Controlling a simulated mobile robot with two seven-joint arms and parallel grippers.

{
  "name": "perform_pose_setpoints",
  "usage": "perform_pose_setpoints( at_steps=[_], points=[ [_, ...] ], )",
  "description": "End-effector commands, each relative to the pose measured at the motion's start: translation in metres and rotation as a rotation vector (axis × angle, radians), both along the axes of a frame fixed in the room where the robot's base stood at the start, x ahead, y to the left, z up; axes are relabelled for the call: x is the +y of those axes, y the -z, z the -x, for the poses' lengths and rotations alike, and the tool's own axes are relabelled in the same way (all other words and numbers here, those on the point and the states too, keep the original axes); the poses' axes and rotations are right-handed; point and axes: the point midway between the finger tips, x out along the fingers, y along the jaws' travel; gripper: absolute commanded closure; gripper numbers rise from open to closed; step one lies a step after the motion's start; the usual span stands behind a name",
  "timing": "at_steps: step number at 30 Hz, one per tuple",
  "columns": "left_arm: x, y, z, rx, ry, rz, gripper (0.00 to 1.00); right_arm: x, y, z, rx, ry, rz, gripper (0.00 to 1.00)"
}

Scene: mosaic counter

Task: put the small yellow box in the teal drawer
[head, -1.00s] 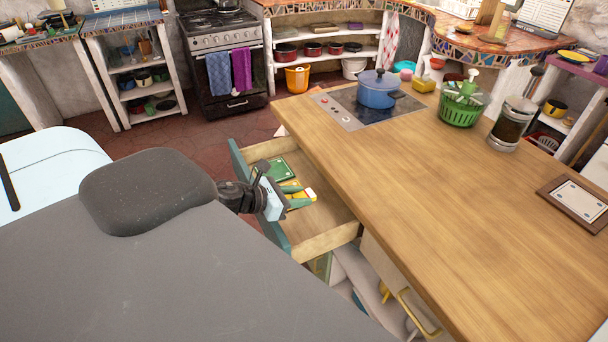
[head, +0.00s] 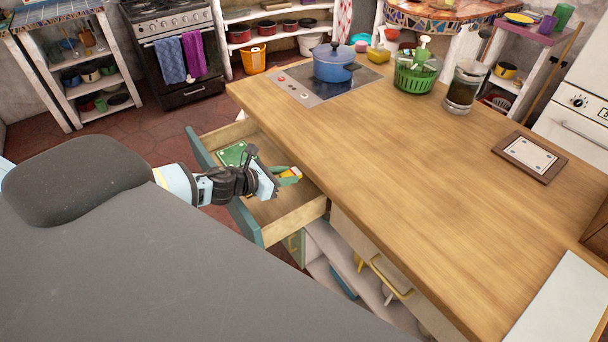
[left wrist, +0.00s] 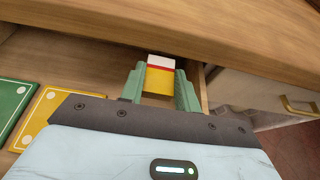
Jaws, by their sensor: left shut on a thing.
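The teal drawer (head: 246,221) stands pulled out from the side of the wooden counter; its teal front and pale wooden inside show. My left gripper (head: 288,174) is over the open drawer, by the counter edge. In the left wrist view its green fingers (left wrist: 160,78) are shut on the small yellow box (left wrist: 159,79), which has a white end and a red band. In the head view the box (head: 296,171) is mostly hidden by the fingers. I cannot tell whether it touches the drawer floor. My right gripper is not in view.
A green card (left wrist: 13,103) and a yellow card (left wrist: 48,108) lie in the drawer, left of the gripper. The counter (head: 400,160) overhangs close by. It bears a blue pot (head: 333,66), a green basket (head: 415,78), a jar (head: 464,88) and a framed card (head: 530,156).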

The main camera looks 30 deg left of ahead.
Motion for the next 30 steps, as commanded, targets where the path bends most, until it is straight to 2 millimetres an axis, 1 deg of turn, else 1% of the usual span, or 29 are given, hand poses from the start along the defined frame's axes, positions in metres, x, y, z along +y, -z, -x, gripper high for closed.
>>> perform_pose_setpoints(
  at_steps=[1, 3, 6, 15, 19, 21, 24, 30],
  points=[
    [-0.004, 0.005, -0.009, 0.000, -0.002, 0.002, 0.93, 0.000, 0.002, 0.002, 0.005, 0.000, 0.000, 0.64],
    [-0.007, 0.010, -0.018, 0.000, -0.002, 0.003, 0.93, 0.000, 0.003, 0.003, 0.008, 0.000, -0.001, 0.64],
    [-0.011, 0.015, -0.026, 0.001, -0.001, 0.002, 0.93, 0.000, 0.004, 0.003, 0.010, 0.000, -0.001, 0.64],
    [-0.014, 0.020, -0.034, 0.000, -0.001, 0.002, 0.93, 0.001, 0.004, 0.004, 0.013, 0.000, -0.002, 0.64],
    [-0.021, 0.028, -0.049, 0.001, -0.001, 0.002, 0.93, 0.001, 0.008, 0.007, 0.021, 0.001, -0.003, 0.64],
    [-0.023, 0.037, -0.054, 0.004, -0.001, 0.003, 0.93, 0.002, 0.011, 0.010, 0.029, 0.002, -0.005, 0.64],
    [-0.025, 0.042, -0.058, 0.004, 0.000, 0.002, 0.93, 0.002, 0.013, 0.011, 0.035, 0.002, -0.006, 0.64],
    [-0.025, 0.041, -0.060, 0.000, 0.000, 0.001, 0.93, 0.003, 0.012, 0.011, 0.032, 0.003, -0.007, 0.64]
  ],
)
